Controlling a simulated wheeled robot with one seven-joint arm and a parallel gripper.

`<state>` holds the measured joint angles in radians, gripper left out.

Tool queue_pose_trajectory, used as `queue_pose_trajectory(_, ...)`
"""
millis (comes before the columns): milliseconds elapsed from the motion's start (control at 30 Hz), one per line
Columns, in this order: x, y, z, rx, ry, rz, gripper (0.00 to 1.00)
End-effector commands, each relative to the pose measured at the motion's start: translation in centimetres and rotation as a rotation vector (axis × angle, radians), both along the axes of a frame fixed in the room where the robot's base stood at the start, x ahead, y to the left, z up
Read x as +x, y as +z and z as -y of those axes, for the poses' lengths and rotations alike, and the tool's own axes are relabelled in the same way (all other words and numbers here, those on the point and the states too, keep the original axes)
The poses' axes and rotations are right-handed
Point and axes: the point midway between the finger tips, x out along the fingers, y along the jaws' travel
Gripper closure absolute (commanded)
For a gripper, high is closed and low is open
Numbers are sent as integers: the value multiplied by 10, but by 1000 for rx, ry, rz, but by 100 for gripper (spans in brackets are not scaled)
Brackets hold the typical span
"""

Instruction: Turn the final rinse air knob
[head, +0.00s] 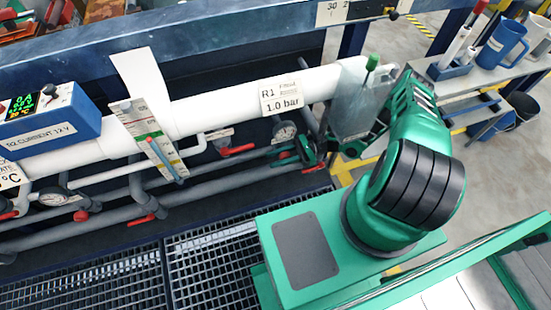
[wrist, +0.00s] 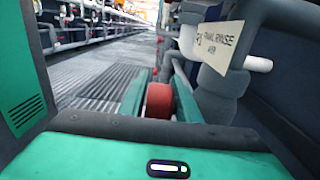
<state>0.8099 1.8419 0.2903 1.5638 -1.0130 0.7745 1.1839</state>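The final rinse air knob (wrist: 159,100) is a red, round knob on the pipework, close in front of my wrist camera. A tag reading "R1 FINAL RINSE AIR" (wrist: 222,44) hangs above and right of it. My gripper (wrist: 160,92) has one green finger on each side of the knob, and both appear to press against it. In the head view my gripper (head: 298,152) is down at the lower pipe, below the R1 1.0 bar sign (head: 281,97). The knob is mostly hidden there by my fingers.
A round gauge (head: 284,131) sits just above my gripper. Several red valve handles (head: 237,150) line the lower pipes to the left. A thick white pipe (head: 220,107) runs above. Dark floor grating (head: 110,280) lies in front.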

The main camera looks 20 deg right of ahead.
Motion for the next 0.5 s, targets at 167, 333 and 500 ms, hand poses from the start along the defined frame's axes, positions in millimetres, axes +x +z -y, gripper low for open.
queue_pose_trajectory(167, 0, 0, 0, 0, 0, 0, 70)
queue_pose_trajectory(333, 0, 0, 0, 0, 0, 0, 99)
queue_pose_trajectory(500, 1, 0, 0, 6, -2, 0, 100)
